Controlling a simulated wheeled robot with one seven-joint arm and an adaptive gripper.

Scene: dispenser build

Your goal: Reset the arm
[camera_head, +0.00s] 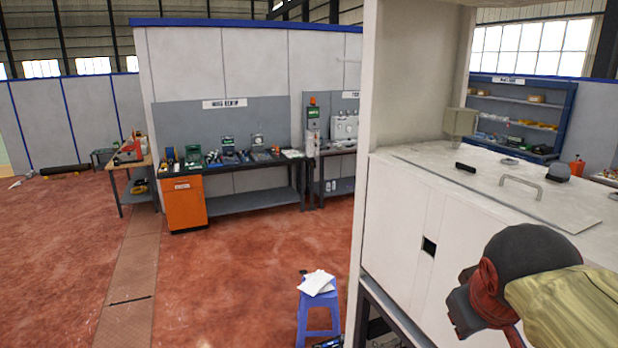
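No gripper fingers show in the head view. A rounded dark grey form (530,252) with red parts and an olive-yellow cover (565,305) fills the lower right corner. I cannot tell for sure whether it is part of my arm. It overlaps the front of a white cabinet (395,215) and part of its top. No fingertips or held object can be made out, so the arm's end is outside the picture or hidden.
The cabinet top holds a metal handle (521,184) and small dark items. A blue stool (318,318) with papers stands left of the cabinet. A workbench (250,168) with an orange drawer unit (183,203) lines the back wall. The red floor (235,260) between is mostly clear.

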